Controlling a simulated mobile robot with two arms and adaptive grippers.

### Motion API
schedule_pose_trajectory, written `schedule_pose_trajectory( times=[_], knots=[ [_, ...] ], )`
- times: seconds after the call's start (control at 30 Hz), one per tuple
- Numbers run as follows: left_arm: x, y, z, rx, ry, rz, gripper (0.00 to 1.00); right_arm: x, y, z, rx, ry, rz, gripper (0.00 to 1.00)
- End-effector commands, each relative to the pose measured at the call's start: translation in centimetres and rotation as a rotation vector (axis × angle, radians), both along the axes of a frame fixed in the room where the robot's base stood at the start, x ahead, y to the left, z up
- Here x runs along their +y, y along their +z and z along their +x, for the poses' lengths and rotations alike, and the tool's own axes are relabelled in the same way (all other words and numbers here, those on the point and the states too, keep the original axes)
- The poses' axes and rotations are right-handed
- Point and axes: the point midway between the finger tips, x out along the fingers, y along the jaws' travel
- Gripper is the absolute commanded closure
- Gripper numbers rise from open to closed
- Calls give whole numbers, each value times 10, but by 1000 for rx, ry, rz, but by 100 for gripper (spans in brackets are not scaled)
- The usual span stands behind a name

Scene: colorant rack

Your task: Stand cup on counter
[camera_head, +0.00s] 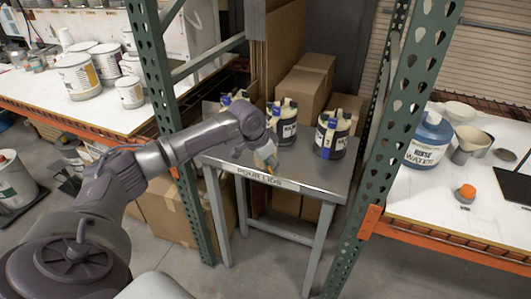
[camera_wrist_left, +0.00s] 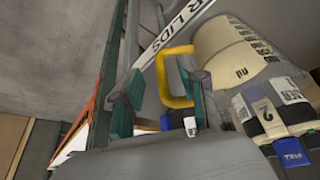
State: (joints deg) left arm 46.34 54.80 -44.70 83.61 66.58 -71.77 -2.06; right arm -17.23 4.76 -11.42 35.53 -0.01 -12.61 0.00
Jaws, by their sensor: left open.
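My left gripper (camera_head: 267,158) is above the front edge of the small metal table (camera_head: 315,170), whose front label seems to read "POUR LIDS". In the left wrist view, the teal fingers of the left gripper (camera_wrist_left: 158,108) are apart. A yellow loop, perhaps a handle (camera_wrist_left: 176,78), shows between and beyond them; I cannot tell what it belongs to or whether it is touched. A grey cup-like vessel with a spout (camera_head: 470,141) stands on the right white counter (camera_head: 440,190). I cannot tell whether it is the task's cup. My right gripper is not in view.
Dark containers with white labels (camera_head: 283,130) (camera_head: 331,140) stand on the metal table, with cardboard boxes (camera_head: 300,88) behind. Green rack posts (camera_head: 165,75) (camera_head: 395,95) flank it. The right counter also holds a blue water jug (camera_head: 428,140) and an orange-topped item (camera_head: 466,193).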

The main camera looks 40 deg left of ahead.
Motion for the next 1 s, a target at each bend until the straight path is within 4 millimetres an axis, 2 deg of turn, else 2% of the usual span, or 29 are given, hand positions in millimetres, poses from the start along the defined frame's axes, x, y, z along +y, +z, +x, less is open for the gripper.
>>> schedule_pose_trajectory(
  times=[0.2, 0.4, 0.43, 0.67, 1.0],
  knots=[
    [-3, -20, 8, -1, 1, -1, 59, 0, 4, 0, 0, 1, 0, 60],
    [-3, -21, 9, -1, 1, 0, 59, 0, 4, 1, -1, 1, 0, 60],
    [-3, -21, 9, -1, 1, 0, 60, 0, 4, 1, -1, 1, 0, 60],
    [-3, -21, 9, -2, 1, -1, 99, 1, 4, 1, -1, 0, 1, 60],
    [-3, -19, 9, -4, 0, -1, 100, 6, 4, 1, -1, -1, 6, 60]
  ],
)
